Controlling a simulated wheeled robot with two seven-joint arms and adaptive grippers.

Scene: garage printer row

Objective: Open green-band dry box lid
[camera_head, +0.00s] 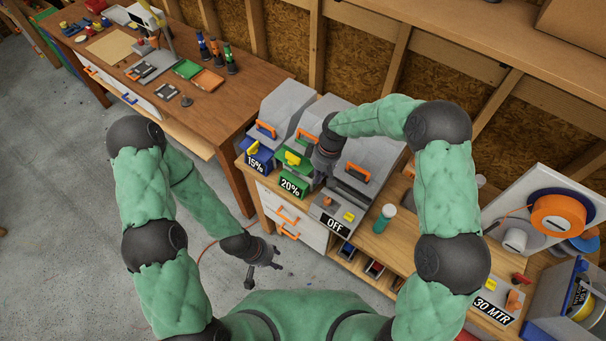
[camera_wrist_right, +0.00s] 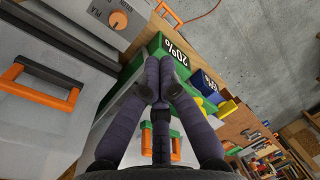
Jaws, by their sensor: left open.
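The green-band dry box (camera_head: 295,185), marked 20%, stands on the bench between the blue-band and grey boxes. Its green front also shows in the right wrist view (camera_wrist_right: 152,48). Its grey lid looks down. A yellow latch (camera_head: 292,158) and an orange handle (camera_head: 306,135) show on it. My right gripper (camera_head: 322,172) is over the box's right side, hiding part of it. In the right wrist view its fingertips (camera_wrist_right: 159,92) are together in front of the green band, with nothing visible between them. My left gripper (camera_head: 268,262) is open and empty, low in front of the bench.
The blue-band box (camera_head: 260,158), marked 15%, is to the left. The grey box (camera_head: 342,212), marked OFF, is to the right, close to my right arm. A green-and-white bottle (camera_head: 384,218) stands right of it. Open floor (camera_head: 70,190) lies at the left.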

